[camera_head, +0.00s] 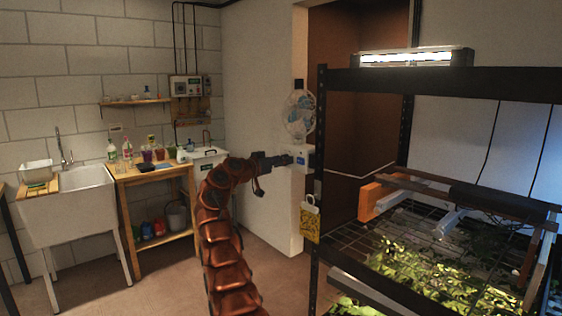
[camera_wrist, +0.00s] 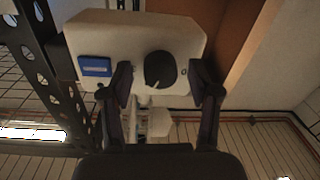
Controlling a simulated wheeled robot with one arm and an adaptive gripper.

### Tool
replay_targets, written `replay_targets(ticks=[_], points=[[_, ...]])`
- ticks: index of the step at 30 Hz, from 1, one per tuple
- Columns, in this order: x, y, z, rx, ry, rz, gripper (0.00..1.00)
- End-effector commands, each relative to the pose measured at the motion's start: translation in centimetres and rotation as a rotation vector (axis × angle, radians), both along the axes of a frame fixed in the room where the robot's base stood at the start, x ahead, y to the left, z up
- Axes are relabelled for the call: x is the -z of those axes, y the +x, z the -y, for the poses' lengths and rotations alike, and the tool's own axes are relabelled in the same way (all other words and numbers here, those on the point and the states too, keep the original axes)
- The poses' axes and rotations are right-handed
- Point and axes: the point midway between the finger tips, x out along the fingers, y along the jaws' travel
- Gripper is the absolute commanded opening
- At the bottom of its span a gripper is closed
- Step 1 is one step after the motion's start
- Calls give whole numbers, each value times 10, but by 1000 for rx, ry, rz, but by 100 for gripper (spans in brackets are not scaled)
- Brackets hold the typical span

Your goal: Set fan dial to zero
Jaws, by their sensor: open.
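The fan dial (camera_wrist: 159,69) is a round black knob with a pale pointer mark at its lower edge in the wrist view. It sits on a white control box (camera_wrist: 115,35), which also shows in the head view (camera_head: 299,151) on the rack post. My gripper (camera_wrist: 162,80) is open, with one finger on each side of the dial; I cannot tell whether either finger touches it. In the head view my gripper (camera_head: 286,160) reaches the box from the left. The fan (camera_head: 299,114) stands above the box. The dial is not visible in the head view.
A blue label (camera_wrist: 95,66) is beside the dial. The black rack post (camera_head: 318,170) stands close to my gripper, with a yellow tag (camera_head: 310,224) hanging on it. Plants fill the rack shelf on the right. A sink (camera_head: 82,205) and wooden bench (camera_head: 150,178) stand at left.

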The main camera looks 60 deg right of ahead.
Motion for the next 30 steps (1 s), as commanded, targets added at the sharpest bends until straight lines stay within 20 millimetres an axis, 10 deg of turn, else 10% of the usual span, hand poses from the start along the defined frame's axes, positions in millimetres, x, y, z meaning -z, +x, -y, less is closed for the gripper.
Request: replay_targets(ticks=[19, 30], points=[[0, 0, 0, 0, 0, 0, 1], [2, 1, -1, 0, 20, -66, 1]])
